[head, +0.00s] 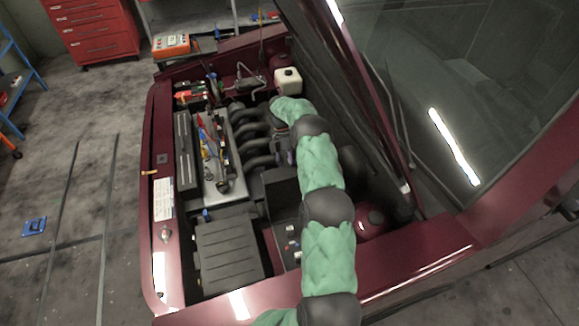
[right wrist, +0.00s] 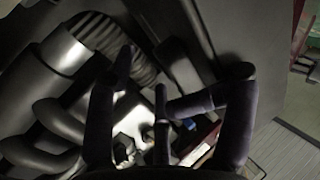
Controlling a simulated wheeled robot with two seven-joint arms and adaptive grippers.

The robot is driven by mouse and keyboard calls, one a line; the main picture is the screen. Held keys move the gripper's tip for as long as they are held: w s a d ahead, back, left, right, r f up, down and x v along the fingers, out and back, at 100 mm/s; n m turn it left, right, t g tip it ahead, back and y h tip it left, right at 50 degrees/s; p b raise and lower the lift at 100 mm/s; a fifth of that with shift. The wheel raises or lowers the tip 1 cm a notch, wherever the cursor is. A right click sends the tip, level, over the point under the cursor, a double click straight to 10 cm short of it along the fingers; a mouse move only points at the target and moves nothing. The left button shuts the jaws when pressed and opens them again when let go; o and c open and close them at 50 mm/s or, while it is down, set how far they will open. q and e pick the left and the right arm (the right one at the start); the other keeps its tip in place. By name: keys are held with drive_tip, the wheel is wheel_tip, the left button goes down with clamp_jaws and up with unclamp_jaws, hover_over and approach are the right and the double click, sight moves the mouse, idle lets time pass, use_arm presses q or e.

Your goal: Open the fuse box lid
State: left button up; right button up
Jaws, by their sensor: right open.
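A dark compartment (head: 288,246) with small white, red and blue parts inside looks like the fuse box, beside my right arm in the engine bay. A flat dark panel (head: 283,187) stands just behind it; I cannot tell whether this is its lid. My right gripper (head: 283,150) is above the engine, beyond this panel and partly hidden by my arm. In the right wrist view its dark fingers (right wrist: 148,85) are spread, with nothing visible held between them. Small blue and white parts (right wrist: 122,148) show past the fingers there. My left gripper is not in view.
The maroon car's raised hood (head: 370,100) rises on the right. A ribbed black box (head: 228,250) sits at the near left of the bay. Tools (head: 212,150) lie on the engine cover beside curved intake pipes (head: 258,145). A white reservoir (head: 288,80) stands at the back.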

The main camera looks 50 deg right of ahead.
drive_tip(key=shift+a, duration=0.1)
drive_tip(key=v, duration=0.7)
drive_tip(key=shift+d+r, duration=0.25)
drive_tip(key=shift+w, duration=0.15)
idle(0.5)
